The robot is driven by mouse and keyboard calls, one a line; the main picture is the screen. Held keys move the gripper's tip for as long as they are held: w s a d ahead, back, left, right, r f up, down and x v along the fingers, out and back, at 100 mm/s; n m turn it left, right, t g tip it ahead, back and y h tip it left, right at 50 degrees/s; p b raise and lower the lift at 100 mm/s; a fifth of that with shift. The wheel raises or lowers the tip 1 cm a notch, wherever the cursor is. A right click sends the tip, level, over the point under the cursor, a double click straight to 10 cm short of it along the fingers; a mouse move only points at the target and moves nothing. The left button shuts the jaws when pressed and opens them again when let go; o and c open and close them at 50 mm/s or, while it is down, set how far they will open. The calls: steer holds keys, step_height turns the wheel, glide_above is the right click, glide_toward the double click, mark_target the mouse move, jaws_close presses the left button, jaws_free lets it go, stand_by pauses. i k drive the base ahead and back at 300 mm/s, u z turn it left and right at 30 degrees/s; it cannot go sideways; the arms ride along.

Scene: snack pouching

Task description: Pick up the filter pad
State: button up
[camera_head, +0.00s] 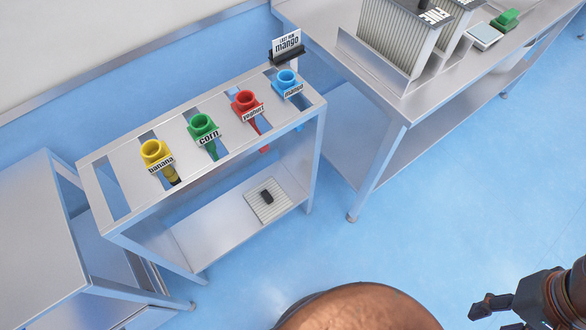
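A pale, ribbed square pad with a small dark grip on top, which looks like the filter pad (260,212), lies flat on the lower shelf of the funnel stand, near its right end. My gripper (478,306) is dark and sits at the bottom right, over the blue floor. It is well to the right of the pad and apart from it. Its fingers show small and from the side, so I cannot tell whether they are open or shut. Nothing is visible in them.
The metal stand (105,205) holds yellow (155,150), green (203,124), red (246,102) and blue (287,80) funnels. A table (372,112) with striped boxes (395,40) stands upper right. A metal bench (35,225) is left. Blue floor between stand and gripper is largely clear.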

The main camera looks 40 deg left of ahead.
mark_target(266, 199)
steer(key=i, duration=0.9)
steer(key=u, duration=4.3)
